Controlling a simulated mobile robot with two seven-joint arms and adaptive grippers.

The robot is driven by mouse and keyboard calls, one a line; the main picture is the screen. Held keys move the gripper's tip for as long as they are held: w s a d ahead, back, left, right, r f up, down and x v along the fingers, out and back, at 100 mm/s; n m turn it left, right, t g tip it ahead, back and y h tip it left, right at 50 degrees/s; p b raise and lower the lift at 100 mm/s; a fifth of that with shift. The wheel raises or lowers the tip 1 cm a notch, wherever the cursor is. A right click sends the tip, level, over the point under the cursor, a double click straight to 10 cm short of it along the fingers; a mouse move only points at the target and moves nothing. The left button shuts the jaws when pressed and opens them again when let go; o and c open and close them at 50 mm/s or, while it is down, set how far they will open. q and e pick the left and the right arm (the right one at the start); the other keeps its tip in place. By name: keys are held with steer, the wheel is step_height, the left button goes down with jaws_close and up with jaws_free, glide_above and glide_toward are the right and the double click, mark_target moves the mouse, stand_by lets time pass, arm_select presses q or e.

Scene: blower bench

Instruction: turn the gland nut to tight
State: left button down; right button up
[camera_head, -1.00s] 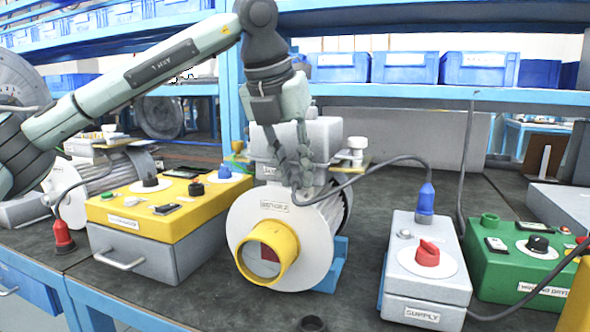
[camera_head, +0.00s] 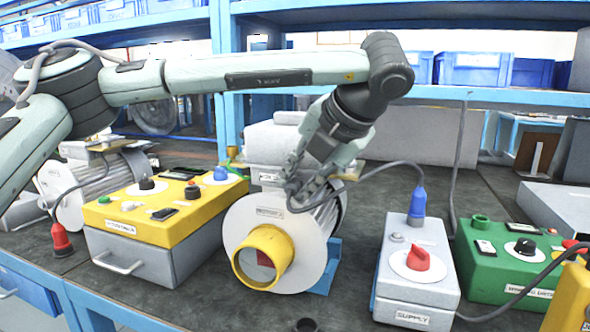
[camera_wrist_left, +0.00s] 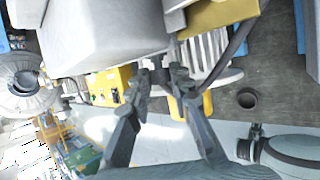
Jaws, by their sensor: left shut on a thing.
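The blower motor (camera_head: 262,220) stands mid-bench, with a white round body, a yellow ring at its front and a grey terminal box (camera_head: 262,143) on top. My left gripper (camera_head: 297,193) reaches down from the upper right to the front of this box, where the grey cable enters. Its fingers are closed around a small part there, which appears to be the gland nut; they hide almost all of it. In the left wrist view the two fingertips (camera_wrist_left: 163,80) are close together beside the box, with a narrow gap between them.
A yellow-topped control box (camera_head: 160,210) stands to the left. The grey supply box (camera_head: 415,280) with a red knob and a green box (camera_head: 505,262) stand to the right. A cable with a blue plug (camera_head: 418,202) arcs from the motor to the supply box.

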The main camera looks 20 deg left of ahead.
arm_select(q)
steer(key=shift+d+m+y, duration=0.2)
steer(key=shift+m+y, duration=0.1)
steer(key=shift+y, duration=0.6)
steer(key=shift+d+f+t+y, duration=0.15)
steer(key=shift+t+y, duration=0.15)
steer(key=shift+y, duration=0.5)
steer(key=shift+f+m+t+y, duration=0.3)
steer(key=shift+m+y, duration=0.1)
steer(key=shift+y, duration=0.6)
steer(key=shift+m+y+b, duration=0.3)
steer(key=shift+y+b, duration=0.3)
steer(key=shift+y, duration=0.2)
steer(key=c, duration=1.3)
jaws_free()
steer(key=shift+f, duration=0.1)
steer(key=shift+c, duration=0.2)
arm_select(e)
steer(key=shift+s+d+r, duration=0.1)
steer(key=shift+s+r, duration=0.05)
steer(key=shift+r, duration=0.8)
arm_select(q)
steer(key=shift+d, duration=0.15)
